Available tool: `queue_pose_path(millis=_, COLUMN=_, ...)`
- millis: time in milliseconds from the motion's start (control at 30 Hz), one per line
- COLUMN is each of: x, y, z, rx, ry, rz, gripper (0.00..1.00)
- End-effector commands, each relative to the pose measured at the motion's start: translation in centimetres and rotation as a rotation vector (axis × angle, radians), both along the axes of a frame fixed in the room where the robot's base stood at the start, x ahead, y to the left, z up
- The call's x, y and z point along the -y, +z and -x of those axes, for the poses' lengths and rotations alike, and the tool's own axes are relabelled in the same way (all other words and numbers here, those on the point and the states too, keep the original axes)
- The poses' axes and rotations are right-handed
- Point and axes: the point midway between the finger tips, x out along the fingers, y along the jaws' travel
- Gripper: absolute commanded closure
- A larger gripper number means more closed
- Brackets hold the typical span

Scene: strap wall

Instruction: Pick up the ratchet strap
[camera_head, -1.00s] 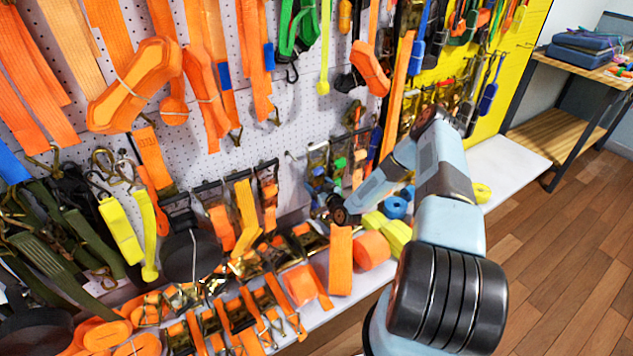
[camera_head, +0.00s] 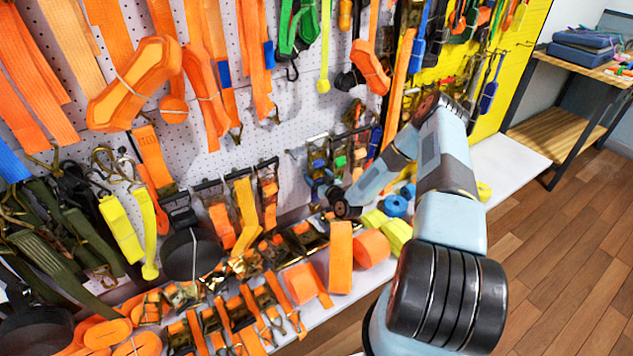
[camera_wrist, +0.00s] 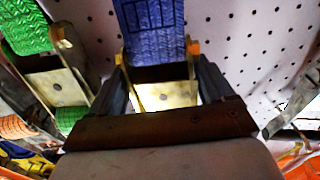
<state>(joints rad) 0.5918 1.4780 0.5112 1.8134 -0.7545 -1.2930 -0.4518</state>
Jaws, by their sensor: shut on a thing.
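A ratchet strap with blue webbing (camera_wrist: 152,28) and a shiny metal ratchet body fills the middle of the wrist view. My gripper (camera_wrist: 163,76) has its two dark fingers on either side of that metal body and is shut on it. The ratchet is close to the white perforated wall. In the head view my arm reaches to the wall's lower shelf area, and its wrist hides much of the gripper there. I cannot make out the fingers in that view.
A ratchet with green webbing (camera_wrist: 28,30) is close on the left in the wrist view. Orange straps (camera_head: 130,85) hang on the pegboard (camera_head: 310,85). Several orange ratchets and rolls (camera_head: 370,248) crowd the shelf below. Open wooden floor (camera_head: 580,270) lies to the right.

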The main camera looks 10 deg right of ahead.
Motion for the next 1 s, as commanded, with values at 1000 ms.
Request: queue_pose_path(millis=1000, x=5.2, y=0.3, z=15.9, rx=0.002, ry=-0.001, rz=-0.002, gripper=0.96)
